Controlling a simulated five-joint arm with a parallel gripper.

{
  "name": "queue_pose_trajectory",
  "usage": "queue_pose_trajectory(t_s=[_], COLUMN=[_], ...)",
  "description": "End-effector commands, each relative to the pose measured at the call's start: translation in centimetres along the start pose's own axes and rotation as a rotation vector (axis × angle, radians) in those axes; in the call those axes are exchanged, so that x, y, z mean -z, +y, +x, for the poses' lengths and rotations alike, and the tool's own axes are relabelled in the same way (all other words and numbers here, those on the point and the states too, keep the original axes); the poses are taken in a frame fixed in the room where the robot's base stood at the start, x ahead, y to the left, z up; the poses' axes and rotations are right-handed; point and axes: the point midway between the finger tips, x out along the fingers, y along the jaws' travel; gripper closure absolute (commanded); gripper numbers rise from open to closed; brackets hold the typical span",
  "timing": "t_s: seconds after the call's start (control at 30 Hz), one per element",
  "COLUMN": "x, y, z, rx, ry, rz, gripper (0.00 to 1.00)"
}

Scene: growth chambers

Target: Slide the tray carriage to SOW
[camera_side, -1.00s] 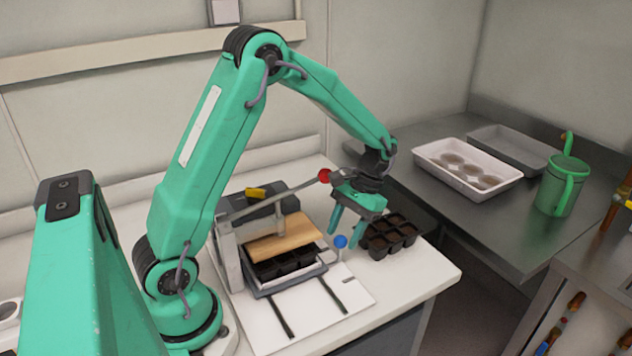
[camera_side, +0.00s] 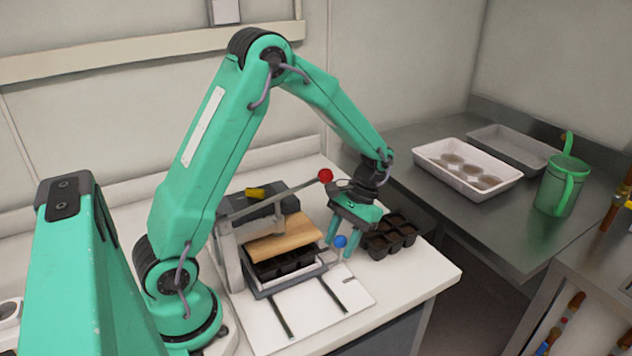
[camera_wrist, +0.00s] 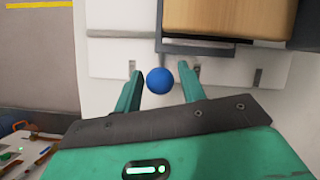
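The tray carriage (camera_side: 268,291) is a grey frame holding a black cell tray (camera_side: 285,264), partly under a wooden board (camera_side: 284,238). It sits on a white base plate with dark slots (camera_side: 283,314). A blue ball knob (camera_side: 340,242) stands at the carriage's right side. My gripper (camera_side: 339,252) is open, with its two teal fingers pointing down around the knob. In the wrist view the blue knob (camera_wrist: 160,81) lies between the two open fingers, with a gap showing on the right. I cannot tell whether the left finger touches it. No SOW label is readable.
A lever with a red ball (camera_side: 325,176) passes above the board, close to my wrist. A loose black cell tray (camera_side: 389,236) lies just right of my gripper. The white plate's front part is clear. A white tray (camera_side: 467,170) and green watering can (camera_side: 562,185) stand on the steel bench.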

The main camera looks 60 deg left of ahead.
Motion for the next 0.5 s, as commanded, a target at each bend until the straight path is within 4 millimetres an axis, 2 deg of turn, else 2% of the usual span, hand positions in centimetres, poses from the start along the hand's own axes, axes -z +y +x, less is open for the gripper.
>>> queue_pose_trajectory(t_s=[0.5], x=[-0.25], y=[-0.05], z=[-0.63], rx=[0.0], ry=[0.001], rz=[0.0], gripper=[0.53])
